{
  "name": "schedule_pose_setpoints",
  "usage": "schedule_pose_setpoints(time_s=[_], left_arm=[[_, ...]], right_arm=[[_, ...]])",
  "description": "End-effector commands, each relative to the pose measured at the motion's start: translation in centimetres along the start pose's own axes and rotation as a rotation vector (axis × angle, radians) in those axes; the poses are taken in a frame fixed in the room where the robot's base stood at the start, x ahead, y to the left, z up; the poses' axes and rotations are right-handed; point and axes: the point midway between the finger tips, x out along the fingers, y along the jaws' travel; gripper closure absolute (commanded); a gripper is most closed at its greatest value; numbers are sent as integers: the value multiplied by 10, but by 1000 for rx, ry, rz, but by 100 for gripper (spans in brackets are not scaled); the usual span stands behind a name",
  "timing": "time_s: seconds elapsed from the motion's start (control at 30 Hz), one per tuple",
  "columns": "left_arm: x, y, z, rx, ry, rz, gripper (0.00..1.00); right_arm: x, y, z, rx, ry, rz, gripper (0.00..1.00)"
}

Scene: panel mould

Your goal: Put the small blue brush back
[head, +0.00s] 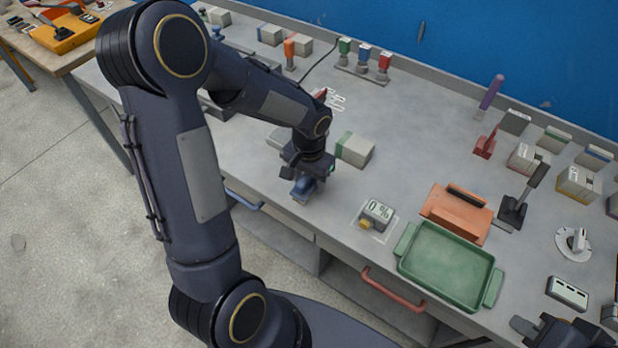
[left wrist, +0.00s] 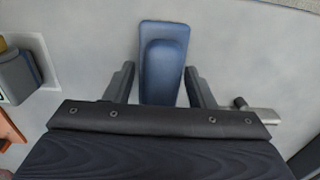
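A small blue block-like thing, seemingly the blue brush (head: 303,189), is at the front edge area of the grey bench, directly under my left gripper (head: 307,178). In the left wrist view the blue brush (left wrist: 163,62) lies between the two fingers of my left gripper (left wrist: 161,78), one finger on each side. The fingertips look very close to its sides; I cannot tell whether they touch it. Its underside is hidden. My right gripper (head: 545,330) shows only partly at the bottom right corner, away from the brush, and its fingers are unclear.
A green-and-grey block (head: 354,150) stands just right of my left gripper. Green, blue and red handled pieces stand on a rack (head: 362,75) at the back. A small boxed device (head: 377,213), an orange case (head: 457,212) and a green tray (head: 449,266) lie further right. The bench's middle is clear.

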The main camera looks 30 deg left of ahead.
Motion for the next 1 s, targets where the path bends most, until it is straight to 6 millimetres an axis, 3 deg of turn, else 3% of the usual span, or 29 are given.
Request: schedule_pose_setpoints(time_s=[0.1,0.47,1.0], left_arm=[[0,0,0,0,0,0,39],[-8,0,-1,0,2,-1,39],[-110,0,-1,0,3,-1,39]], right_arm=[[0,0,0,0,0,0,100],[-4,-2,-2,0,1,0,100],[-3,-1,-2,0,0,0,100]])
